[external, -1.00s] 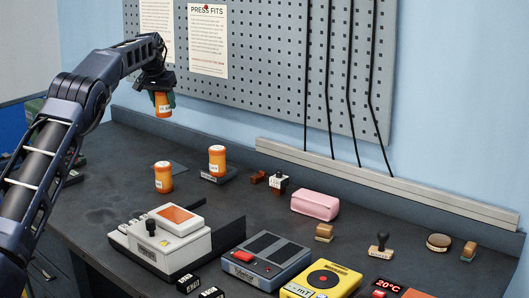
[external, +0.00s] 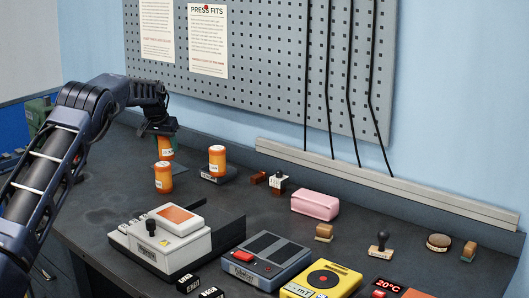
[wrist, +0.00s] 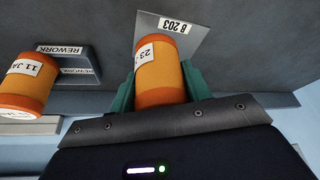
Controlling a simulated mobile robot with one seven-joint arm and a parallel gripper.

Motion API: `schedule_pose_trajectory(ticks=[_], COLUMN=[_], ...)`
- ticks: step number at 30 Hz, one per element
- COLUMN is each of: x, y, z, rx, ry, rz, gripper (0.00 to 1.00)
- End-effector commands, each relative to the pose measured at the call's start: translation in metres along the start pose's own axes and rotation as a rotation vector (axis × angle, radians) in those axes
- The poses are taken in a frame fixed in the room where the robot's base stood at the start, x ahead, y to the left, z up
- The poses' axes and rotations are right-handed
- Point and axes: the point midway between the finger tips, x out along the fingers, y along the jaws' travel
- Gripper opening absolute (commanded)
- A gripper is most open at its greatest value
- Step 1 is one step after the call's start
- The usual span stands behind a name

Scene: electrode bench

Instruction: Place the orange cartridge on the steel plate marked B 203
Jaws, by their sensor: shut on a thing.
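My gripper (external: 163,134) is shut on an orange cartridge (external: 166,147), held upright with its lower end partly hidden behind another cartridge in the external view. In the wrist view the held cartridge (wrist: 160,68) has a white label and sits between the green fingers (wrist: 160,95). The steel plate marked B 203 (wrist: 194,38) shows upside down beside and behind the held cartridge, partly covered by it. I cannot tell whether the cartridge touches the plate.
A second orange cartridge (external: 163,178) stands on the bench just in front. A third (external: 217,158) stands on a dark block, marked REWORK in the wrist view (wrist: 72,50). A white device (external: 165,240) and pegboard (external: 270,70) flank the area.

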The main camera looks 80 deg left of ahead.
Motion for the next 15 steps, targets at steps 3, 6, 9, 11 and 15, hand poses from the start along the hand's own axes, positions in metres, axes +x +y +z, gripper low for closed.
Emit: schedule_pose_trajectory(ticks=[3, 6, 9, 11, 15], x=[0.017, 0.032, 0.042, 0.045, 0.045], y=[0.000, 0.000, 0.000, 0.000, 0.000], z=[0.008, 0.014, 0.018, 0.019, 0.019], rx=[0.000, 0.000, 0.000, 0.000, 0.000], ry=[-0.003, -0.003, -0.001, 0.000, 0.000], rz=[0.000, 0.001, 0.001, 0.001, 0.001], gripper=[0.20, 0.20, 0.20, 0.20, 0.20])
